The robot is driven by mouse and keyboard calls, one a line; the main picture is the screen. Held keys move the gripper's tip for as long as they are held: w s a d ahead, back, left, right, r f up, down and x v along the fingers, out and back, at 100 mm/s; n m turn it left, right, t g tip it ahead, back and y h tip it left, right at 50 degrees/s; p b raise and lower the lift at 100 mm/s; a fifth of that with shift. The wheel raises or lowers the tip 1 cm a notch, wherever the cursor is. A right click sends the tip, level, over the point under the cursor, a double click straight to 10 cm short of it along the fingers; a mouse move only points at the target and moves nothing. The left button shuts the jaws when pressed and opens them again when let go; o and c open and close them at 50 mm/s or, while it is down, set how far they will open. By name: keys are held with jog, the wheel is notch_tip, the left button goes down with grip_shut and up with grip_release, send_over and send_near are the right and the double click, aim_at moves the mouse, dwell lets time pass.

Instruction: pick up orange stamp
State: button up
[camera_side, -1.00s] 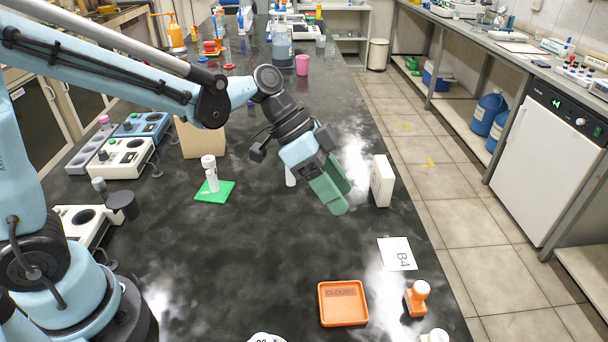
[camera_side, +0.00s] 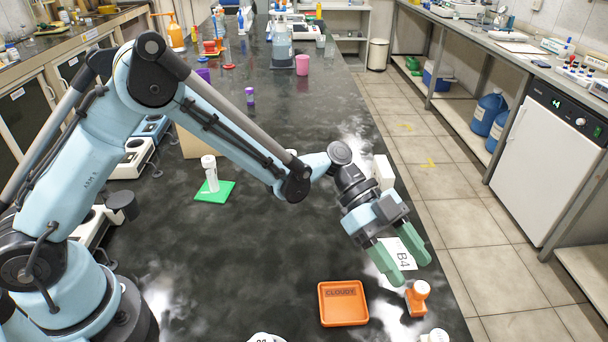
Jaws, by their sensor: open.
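The orange stamp (camera_side: 416,298) stands upright on the black bench near its right edge, with a pale round top on its orange handle. My gripper (camera_side: 413,274) has two green fingers spread apart with nothing between them. It points down toward the viewer and appears just behind and above the stamp. I cannot tell the exact gap between the fingertips and the stamp. Nothing hides the stamp's handle.
An orange tray marked CLOUDY (camera_side: 343,318) lies left of the stamp. A white-topped object (camera_side: 435,337) is close in front of the stamp, cut by the frame. A B4 card (camera_side: 405,252) lies partly behind my fingers. A white box (camera_side: 383,172) stands further back.

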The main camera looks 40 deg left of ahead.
aim_at(422, 287)
jog(key=shift+x, duration=3.5)
jog(key=c, duration=1)
jog(key=shift+c, duration=0.2)
